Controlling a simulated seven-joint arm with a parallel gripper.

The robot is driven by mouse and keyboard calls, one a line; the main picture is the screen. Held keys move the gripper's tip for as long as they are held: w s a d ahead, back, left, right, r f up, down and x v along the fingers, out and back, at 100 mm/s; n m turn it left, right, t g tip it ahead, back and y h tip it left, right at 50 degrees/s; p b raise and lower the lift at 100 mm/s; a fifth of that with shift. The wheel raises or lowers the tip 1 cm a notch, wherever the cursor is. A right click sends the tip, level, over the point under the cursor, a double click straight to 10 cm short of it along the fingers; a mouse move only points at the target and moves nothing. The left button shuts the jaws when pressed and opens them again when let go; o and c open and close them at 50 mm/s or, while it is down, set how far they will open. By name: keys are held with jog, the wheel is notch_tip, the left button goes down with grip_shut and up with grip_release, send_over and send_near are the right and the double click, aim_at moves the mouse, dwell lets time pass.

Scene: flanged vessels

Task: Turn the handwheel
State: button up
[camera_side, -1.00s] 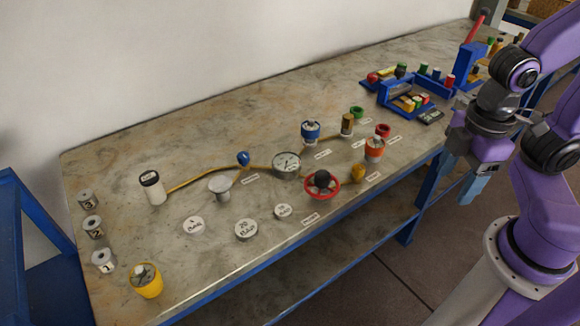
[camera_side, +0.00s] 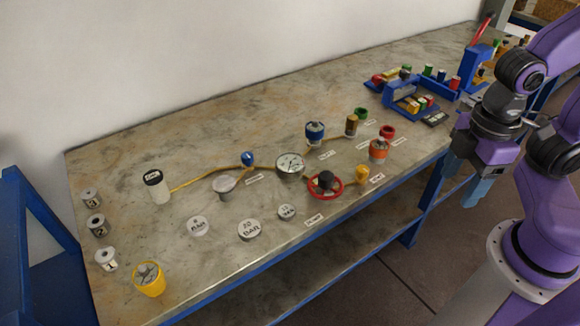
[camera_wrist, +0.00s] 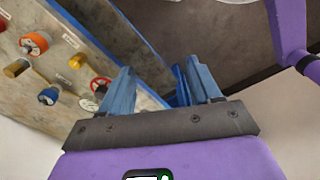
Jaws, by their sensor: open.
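The handwheel (camera_side: 325,186) is a red ring with a dark hub, near the front edge of the bench in the side view. It also shows in the wrist view (camera_wrist: 100,84), partly hidden behind a blue finger. My gripper (camera_side: 465,185) hangs to the right of the handwheel, past the bench's front edge, with its blue fingers pointing down. It is well apart from the wheel. In the wrist view the fingers of my gripper (camera_wrist: 160,85) are spread with nothing between them.
A pressure gauge (camera_side: 290,165) stands left of the wheel, a yellow knob (camera_side: 362,173) and an orange valve (camera_side: 379,151) to its right. Labelled discs (camera_side: 249,230) lie front left. Blue racks (camera_side: 408,100) with coloured pieces stand at the far right of the bench (camera_side: 200,280).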

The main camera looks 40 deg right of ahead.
jog(key=shift+o, duration=0.6)
jog(key=n+g+y, duration=0.1)
jog(key=n+g, duration=0.2)
jog(key=n, duration=0.7)
send_over(327, 174)
jog(key=s, duration=0.3)
jog(key=w+d+f+n+y, duration=0.2)
jog(key=w+d+f+n, duration=0.25)
jog(key=w, duration=0.35)
jog(key=x, duration=1)
jog(key=s+x, duration=0.1)
jog(key=x, duration=0.5)
jog(key=shift+c, duration=0.3)
jog(key=c, duration=1)
